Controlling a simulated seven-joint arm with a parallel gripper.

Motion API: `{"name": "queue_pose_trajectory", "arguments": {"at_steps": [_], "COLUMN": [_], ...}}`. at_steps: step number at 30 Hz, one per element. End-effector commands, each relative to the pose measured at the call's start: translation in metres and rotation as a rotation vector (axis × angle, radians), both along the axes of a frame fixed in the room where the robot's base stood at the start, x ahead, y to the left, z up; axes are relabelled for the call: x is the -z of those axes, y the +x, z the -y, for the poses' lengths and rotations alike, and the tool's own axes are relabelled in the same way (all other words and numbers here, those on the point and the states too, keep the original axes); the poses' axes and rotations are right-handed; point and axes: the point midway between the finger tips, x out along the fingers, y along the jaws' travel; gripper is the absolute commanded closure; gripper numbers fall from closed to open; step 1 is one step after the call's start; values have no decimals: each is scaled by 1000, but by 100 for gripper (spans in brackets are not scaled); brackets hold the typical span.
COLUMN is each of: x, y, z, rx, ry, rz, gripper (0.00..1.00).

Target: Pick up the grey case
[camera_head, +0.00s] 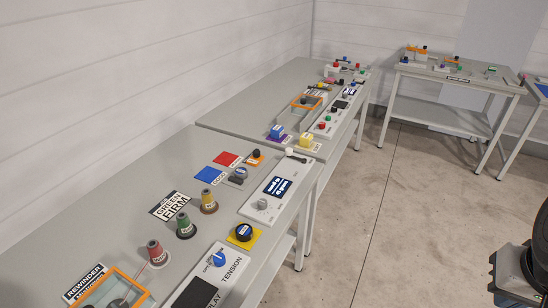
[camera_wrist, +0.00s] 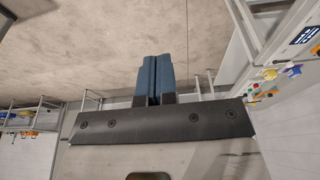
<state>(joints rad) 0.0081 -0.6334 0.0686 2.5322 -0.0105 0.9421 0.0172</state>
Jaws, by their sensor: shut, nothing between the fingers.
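I cannot pick out the grey case with certainty. A grey, shallow box-like shape (camera_head: 290,117) lies on the second table in the head view, beside an orange frame; it is too small there to tell if it is the case. My gripper (camera_wrist: 152,80) shows in the wrist view with its two blue fingers shut together, nothing between them. It is over bare floor, apart from the tables. The fingers do not show in the head view.
The near table (camera_head: 130,190) holds thread spools, a blue square (camera_head: 208,174), a red square (camera_head: 227,158), and control panels with knobs. The second table (camera_head: 240,105) carries yellow (camera_head: 305,141) and blue blocks. More tables stand along the back. The concrete floor (camera_head: 400,220) between is clear.

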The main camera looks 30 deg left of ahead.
Motion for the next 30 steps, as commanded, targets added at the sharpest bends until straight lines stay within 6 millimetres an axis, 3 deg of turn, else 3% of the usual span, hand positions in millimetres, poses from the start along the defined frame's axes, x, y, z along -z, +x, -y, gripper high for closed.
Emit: {"name": "queue_pose_trajectory", "arguments": {"at_steps": [12, 27, 30], "x": [0, 0, 0], "y": [0, 0, 0], "z": [0, 0, 0], "rx": [0, 0, 0], "ry": [0, 0, 0], "rz": [0, 0, 0], "gripper": [100, 25, 14]}}
